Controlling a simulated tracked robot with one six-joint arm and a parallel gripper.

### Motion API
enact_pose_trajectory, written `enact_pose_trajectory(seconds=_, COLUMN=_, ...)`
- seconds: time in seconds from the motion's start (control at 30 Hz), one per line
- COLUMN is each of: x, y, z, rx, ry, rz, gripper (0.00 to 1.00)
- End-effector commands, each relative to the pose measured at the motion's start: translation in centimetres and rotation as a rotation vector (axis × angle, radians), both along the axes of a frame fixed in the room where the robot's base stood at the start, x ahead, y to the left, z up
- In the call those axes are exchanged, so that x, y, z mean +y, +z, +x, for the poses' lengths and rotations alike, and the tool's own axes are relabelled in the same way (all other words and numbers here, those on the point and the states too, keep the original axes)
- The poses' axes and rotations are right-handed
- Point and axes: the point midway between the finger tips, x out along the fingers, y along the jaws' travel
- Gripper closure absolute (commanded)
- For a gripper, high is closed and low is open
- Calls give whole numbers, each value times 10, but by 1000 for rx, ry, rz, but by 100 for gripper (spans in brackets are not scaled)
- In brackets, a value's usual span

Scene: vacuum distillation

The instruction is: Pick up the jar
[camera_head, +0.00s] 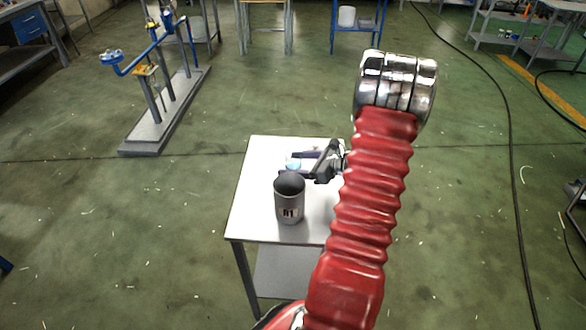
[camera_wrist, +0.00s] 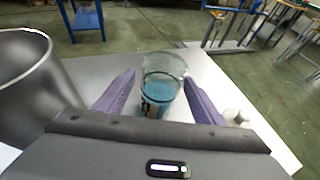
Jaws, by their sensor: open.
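A clear glass jar with blue contents (camera_wrist: 160,88) stands on a small white table (camera_head: 260,160). The jar shows only as a small pale blue patch (camera_head: 293,164) in the head view, behind a dark grey canister. My gripper (camera_wrist: 159,79) is open, with one purple finger on each side of the jar. I cannot tell whether either finger touches the glass. In the head view my gripper (camera_head: 300,167) reaches in from the right, low over the tabletop. The jar's lower part is partly hidden by the gripper body in the wrist view.
The open-topped dark grey canister (camera_head: 289,201), with a label, stands close to my gripper and looms at the left of the wrist view (camera_wrist: 30,85). A small whitish object (camera_wrist: 234,117) is right of the right finger. A blue-armed stand (camera_head: 160,100) is on the floor behind.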

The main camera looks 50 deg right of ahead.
Motion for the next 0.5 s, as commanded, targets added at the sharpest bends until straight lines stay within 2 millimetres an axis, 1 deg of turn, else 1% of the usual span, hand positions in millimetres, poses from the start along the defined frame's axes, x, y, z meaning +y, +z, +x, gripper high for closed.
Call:
enact_pose_trajectory(seconds=0.2, x=7, y=-13, z=27, rx=0, ry=2, rz=2, gripper=38)
enact_pose_trajectory(seconds=0.3, x=10, y=-16, z=35, rx=0, ry=3, rz=1, gripper=38)
enact_pose_trajectory(seconds=0.5, x=10, y=-17, z=38, rx=0, ry=0, rz=0, gripper=38)
